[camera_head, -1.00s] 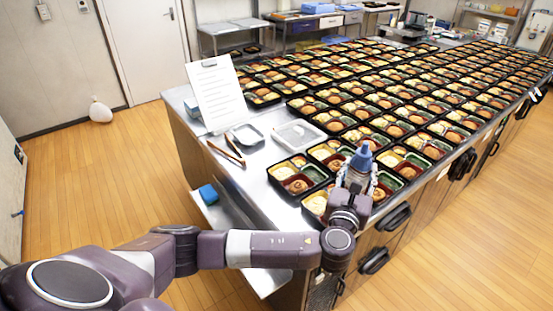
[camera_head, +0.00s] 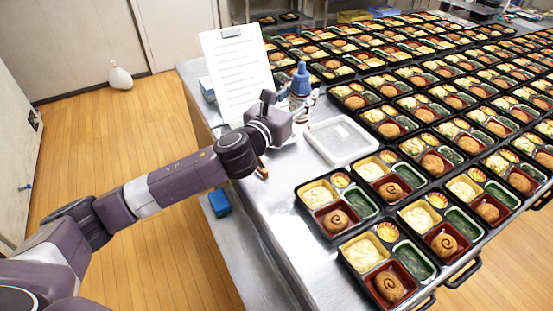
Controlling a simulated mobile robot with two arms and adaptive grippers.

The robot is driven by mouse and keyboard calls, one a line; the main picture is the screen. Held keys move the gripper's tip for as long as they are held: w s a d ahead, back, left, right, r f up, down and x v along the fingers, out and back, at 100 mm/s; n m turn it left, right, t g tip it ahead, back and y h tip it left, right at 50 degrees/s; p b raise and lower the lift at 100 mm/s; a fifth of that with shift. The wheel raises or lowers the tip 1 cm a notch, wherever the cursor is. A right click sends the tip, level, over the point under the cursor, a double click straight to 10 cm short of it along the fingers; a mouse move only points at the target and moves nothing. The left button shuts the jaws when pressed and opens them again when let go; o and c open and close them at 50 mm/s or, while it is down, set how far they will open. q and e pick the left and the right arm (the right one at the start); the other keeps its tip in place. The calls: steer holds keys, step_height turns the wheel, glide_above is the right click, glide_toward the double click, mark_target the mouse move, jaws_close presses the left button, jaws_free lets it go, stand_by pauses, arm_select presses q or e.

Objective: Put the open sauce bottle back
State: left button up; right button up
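The sauce bottle (camera_head: 301,79) has a blue nozzle top and a clear body. It stands upright near the left end of the steel counter, just right of the clipboard. My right gripper is not in view.
A white clipboard (camera_head: 238,75) leans upright behind my gripper. Bare steel (camera_head: 285,245) shows at the front left.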

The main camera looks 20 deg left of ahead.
arm_select(q)
steer(key=shift+f, duration=0.45)
steer(key=f, duration=0.4)
steer(key=s+f+b, duration=0.1)
steer(key=f, duration=0.1)
steer(key=shift+d+f, duration=0.1)
steer(key=f+b, duration=0.4)
steer(key=f, duration=0.8)
steer(key=shift+w, duration=0.2)
steer(key=shift+f, duration=0.1)
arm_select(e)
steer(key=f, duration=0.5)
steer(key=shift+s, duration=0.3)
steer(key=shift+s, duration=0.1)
